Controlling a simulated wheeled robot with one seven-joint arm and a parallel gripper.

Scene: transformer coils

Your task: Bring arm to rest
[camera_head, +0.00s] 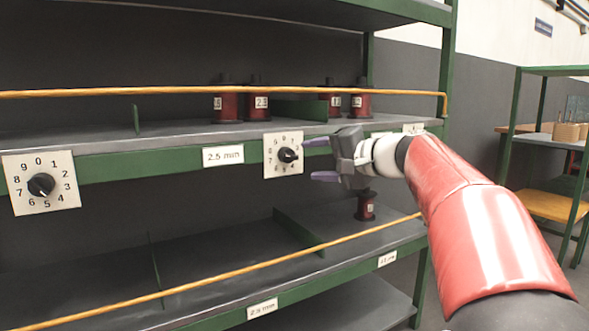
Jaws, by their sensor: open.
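My gripper (318,159) is open and empty, its two purple fingers pointing left. It is in front of the green shelf rack (120,172), at the height of the upper shelf's front edge. The fingertips are close to the right number dial (284,155); I cannot tell whether they touch it. My red arm reaches in from the lower right. One red coil (366,206) stands upright on the lower shelf, just below my gripper.
Several red coils (257,102) stand on the upper shelf behind a yellow rail (150,91). Another dial (41,183) is at the left. A lower yellow rail (230,275) crosses the lower shelf. A second rack (515,130) stands at the right.

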